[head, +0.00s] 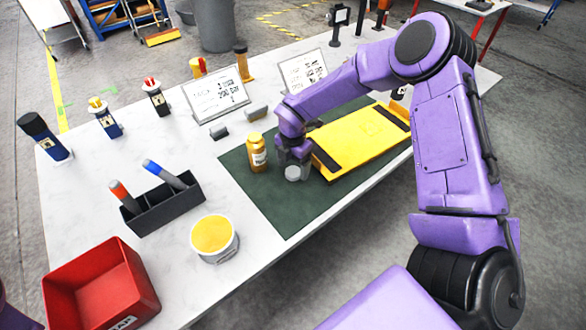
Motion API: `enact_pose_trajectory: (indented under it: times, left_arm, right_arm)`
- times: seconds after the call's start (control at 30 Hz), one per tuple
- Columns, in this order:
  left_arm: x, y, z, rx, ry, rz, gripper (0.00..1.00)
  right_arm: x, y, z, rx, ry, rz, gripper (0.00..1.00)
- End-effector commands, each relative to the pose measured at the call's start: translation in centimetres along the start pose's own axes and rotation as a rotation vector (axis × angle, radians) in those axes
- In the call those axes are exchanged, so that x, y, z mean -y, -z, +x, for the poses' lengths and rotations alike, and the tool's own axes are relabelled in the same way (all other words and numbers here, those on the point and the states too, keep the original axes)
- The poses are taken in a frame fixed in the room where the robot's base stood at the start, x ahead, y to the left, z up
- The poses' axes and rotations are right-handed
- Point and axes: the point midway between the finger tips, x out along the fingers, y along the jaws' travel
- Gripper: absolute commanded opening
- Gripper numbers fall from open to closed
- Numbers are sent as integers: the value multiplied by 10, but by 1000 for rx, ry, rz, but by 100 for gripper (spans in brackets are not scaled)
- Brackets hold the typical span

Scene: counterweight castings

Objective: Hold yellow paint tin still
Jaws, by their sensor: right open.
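The yellow paint tin (226,252) is a white tin with a yellow top. In the head view it stands upright on the white table near its front edge, left of the green mat. My right gripper (290,165) points down over the mat, to the right of and behind the tin, apart from it. It is open, and its fingers are partly hidden by the wrist. A small grey round piece (292,174) shows at its fingertips; I cannot tell whether they touch. My left gripper is out of view.
An amber bottle (257,155) stands close left of my right gripper. A yellow board (358,142) lies on the green mat (290,215). A black pen holder (165,208) and a red bin (100,285) are left of the tin. Signs and several small containers stand farther back.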

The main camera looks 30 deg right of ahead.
Motion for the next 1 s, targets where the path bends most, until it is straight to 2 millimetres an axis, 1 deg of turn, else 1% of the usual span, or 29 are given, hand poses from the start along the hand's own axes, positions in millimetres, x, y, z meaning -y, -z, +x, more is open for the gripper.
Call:
enact_pose_trajectory:
  times: [0.03,0.13,0.47,0.5,0.57,0.6,0.63,0.67,1.0]
  left_arm:
    - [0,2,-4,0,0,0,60]
    - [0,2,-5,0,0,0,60]
    - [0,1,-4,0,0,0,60]
    - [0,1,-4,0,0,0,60]
    - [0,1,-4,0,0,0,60]
    - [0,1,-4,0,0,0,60]
    - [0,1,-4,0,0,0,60]
    - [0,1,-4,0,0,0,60]
    - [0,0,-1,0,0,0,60]
  right_arm:
    - [1,0,5,-1,4,2,81]
    - [0,0,13,0,1,1,81]
    - [0,0,15,0,-1,1,81]
    - [0,0,15,-1,-1,1,68]
    - [0,0,15,-1,-1,1,48]
    - [0,0,15,-1,-1,1,35]
    - [0,0,15,-1,-1,1,26]
    - [0,0,15,-1,-1,1,22]
    - [0,0,12,-1,-1,2,22]
